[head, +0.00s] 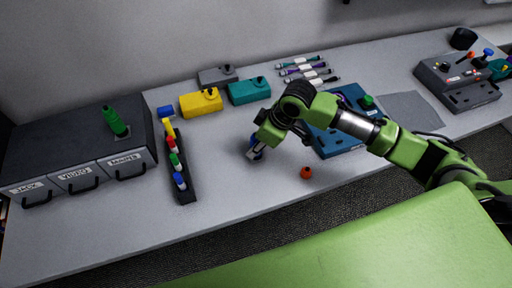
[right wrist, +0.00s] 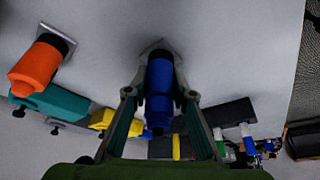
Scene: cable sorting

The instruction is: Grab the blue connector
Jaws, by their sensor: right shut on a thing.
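The blue connector (right wrist: 160,82) is a dark blue cylinder with a black end and a pale plate beyond it. In the right wrist view it lies between the two fingers of my right gripper (right wrist: 162,96), which is shut on it. In the head view my right gripper (head: 259,143) points down over the middle of the table, with a little of the blue connector (head: 254,153) showing below it. The fingers partly hide the connector there, and I cannot tell whether it touches the table. My left gripper is not in view.
An orange connector (head: 306,173) stands on the table to the right. A black rack (head: 187,193) of coloured connectors and a dark drawer unit (head: 60,150) are at left. Yellow (head: 200,103) and teal (head: 249,91) boxes stand behind. The front left table is clear.

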